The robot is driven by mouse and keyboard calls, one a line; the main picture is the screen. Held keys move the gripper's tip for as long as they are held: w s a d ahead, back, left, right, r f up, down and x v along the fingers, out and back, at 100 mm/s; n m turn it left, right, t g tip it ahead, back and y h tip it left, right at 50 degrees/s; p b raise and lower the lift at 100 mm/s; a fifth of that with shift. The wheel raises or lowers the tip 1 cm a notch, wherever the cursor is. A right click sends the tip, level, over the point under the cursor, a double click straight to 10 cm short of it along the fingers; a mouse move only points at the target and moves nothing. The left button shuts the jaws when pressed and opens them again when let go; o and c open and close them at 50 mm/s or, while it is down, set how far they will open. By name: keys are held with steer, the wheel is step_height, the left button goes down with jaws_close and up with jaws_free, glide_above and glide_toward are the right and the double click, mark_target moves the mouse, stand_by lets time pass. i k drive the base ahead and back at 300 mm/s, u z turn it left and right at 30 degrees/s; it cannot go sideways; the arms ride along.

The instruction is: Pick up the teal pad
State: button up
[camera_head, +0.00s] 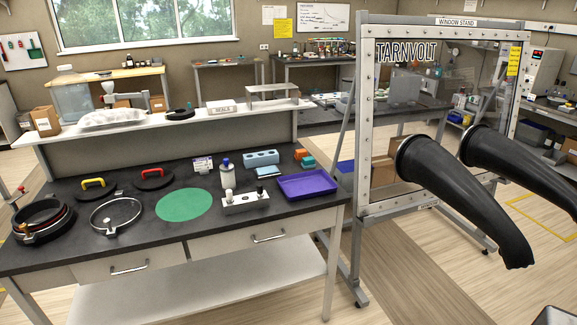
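Several things on the dark workbench (150,255) are green to teal. A flat, round green mat (184,205) lies on the bench's middle, with nothing on top of it. A small teal piece (308,163) lies at the back right, beside an orange block (301,153). Another small teal-and-white piece (268,171) lies in front of a light blue block with holes (261,158). I cannot tell for sure which one is the teal pad. My gripper is not in view.
A purple tray (307,186), a white bottle (227,174) and a metal block with knobs (246,202) stand right of the mat. A metal ring clamp (116,214) lies left of it. Black glove sleeves (465,195) jut from the framed window stand (364,120) at right.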

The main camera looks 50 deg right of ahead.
mark_target(309, 161)
steer(key=u, duration=0.8)
steer(key=k, duration=1.85)
steer(key=z, duration=0.9)
steer(key=i, duration=0.8)
steer(key=u, duration=0.1)
